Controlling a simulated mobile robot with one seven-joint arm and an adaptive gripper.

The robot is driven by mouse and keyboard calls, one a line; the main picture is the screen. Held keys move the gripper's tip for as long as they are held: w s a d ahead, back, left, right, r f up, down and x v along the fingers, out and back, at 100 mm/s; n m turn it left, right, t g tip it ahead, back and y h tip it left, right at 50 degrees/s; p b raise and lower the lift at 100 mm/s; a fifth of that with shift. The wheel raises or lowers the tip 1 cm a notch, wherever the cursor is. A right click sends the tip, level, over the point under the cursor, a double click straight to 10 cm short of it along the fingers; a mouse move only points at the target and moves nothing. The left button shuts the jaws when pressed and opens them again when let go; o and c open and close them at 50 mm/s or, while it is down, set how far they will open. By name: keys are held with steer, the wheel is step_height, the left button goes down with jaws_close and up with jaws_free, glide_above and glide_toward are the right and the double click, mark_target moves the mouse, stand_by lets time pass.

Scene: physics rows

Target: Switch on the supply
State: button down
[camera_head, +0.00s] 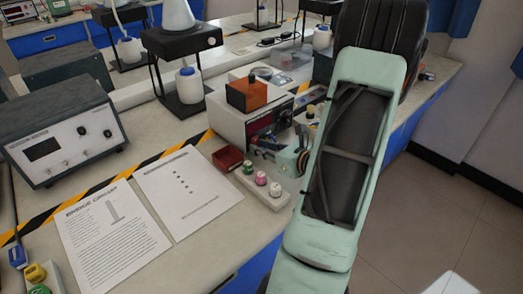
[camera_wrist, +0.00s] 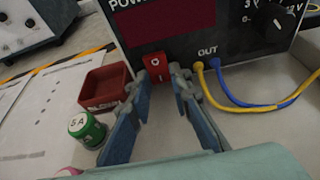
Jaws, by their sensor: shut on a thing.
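The power supply (camera_head: 229,121) is a pale box with a dark front panel, partly hidden by my arm in the head view. In the wrist view its front panel (camera_wrist: 225,50) shows a dark, blank red display (camera_wrist: 160,25). Below the display is a red rocker switch (camera_wrist: 154,64), with O at the top and I lower down. The left finger covers part of the switch. Whether the rocker has tipped is not clear.
Yellow and blue leads (camera_wrist: 235,98) plug in at OUT, right of the switch. A red tray (camera_wrist: 104,87) and a green 5 A piece (camera_wrist: 86,128) stand to the left. An orange-topped box (camera_head: 249,94) sits on the supply. Paper sheets (camera_head: 187,190) lie on the bench.

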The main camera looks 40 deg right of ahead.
steer(key=shift+f+t+b, duration=0.55)
steer(key=shift+t+b, duration=0.25)
steer(key=shift+b, duration=1.5)
steer(key=shift+r+t, duration=0.25)
steer(key=shift+t, duration=0.05)
steer(key=c, duration=1.8)
jaws_free()
steer(key=shift+o, duration=0.2)
steer(key=s, duration=0.4)
steer(key=s+r, duration=0.1)
steer(key=s, duration=0.3)
steer(key=s+d, duration=0.1)
steer(key=s, duration=0.2)
steer(key=shift+s+r, duration=0.3)
steer(key=shift+s, duration=0.1)
